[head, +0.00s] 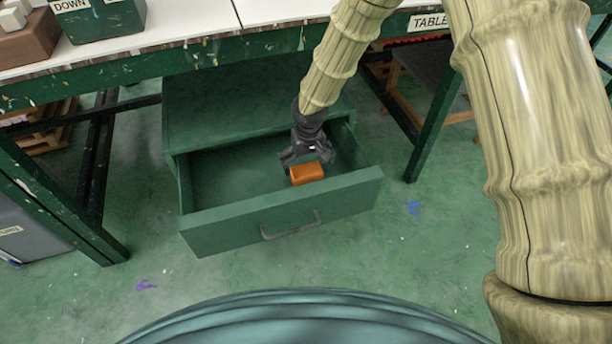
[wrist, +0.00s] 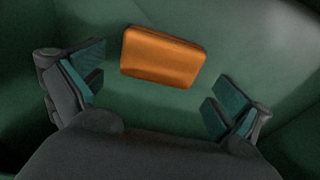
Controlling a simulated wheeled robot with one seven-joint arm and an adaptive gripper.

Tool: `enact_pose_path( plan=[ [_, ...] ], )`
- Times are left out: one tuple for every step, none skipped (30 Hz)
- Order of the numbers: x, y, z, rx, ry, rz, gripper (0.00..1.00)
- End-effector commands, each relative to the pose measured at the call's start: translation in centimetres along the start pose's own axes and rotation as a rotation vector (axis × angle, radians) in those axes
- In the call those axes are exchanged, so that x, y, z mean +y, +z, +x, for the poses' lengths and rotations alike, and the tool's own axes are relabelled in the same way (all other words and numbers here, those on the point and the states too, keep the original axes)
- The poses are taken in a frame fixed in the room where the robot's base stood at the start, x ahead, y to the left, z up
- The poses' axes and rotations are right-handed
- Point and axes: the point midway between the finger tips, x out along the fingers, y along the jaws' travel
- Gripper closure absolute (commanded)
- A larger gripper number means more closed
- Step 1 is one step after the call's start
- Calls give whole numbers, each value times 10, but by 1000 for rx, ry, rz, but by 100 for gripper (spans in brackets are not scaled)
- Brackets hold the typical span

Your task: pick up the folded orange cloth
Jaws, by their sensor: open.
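The folded orange cloth (head: 307,173) lies flat in the open green drawer (head: 222,214), towards its front right. In the wrist view the cloth (wrist: 162,56) is a rounded orange block, slightly tilted, on the drawer floor. My gripper (head: 306,158) is inside the drawer, just behind and above the cloth. In the wrist view my gripper (wrist: 155,97) is open, its fingers wide apart with teal pads. The cloth is ahead of the fingertips, roughly between their lines, and I see no contact. The gap in height is hard to tell.
The drawer's walls surround my gripper, with a grey handle (head: 290,225) on the front panel. The green table (head: 190,57) stands above and behind the drawer. A table leg (head: 432,130) is to the right. A green box (head: 98,18) sits on the tabletop.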

Motion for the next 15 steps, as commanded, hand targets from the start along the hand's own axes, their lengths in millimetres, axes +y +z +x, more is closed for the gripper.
enact_pose_path(
  plan=[
    [0, 2, 11, -1, -1, 0, 0],
    [0, 2, 15, -1, -1, -1, 0],
    [0, 3, 19, -1, -1, -1, 0],
    [0, 3, 22, -1, -1, 0, 0],
    [0, 4, 25, -1, -1, 0, 0],
    [0, 4, 29, -1, -1, -2, 0],
    [0, 4, 32, -1, -1, -2, 0],
    [0, 4, 35, -1, -1, -2, 0],
    [-1, 4, 38, -1, -1, -1, 0],
    [-1, 4, 40, -1, -1, -1, 0],
    [-1, 4, 42, -1, -1, -1, 0],
    [0, 4, 43, -1, -1, -1, 0],
    [0, 4, 44, 0, 0, -2, 0],
    [0, 4, 44, 0, 0, -2, 0],
    [0, 3, 44, 0, 0, -2, 0]
  ],
)
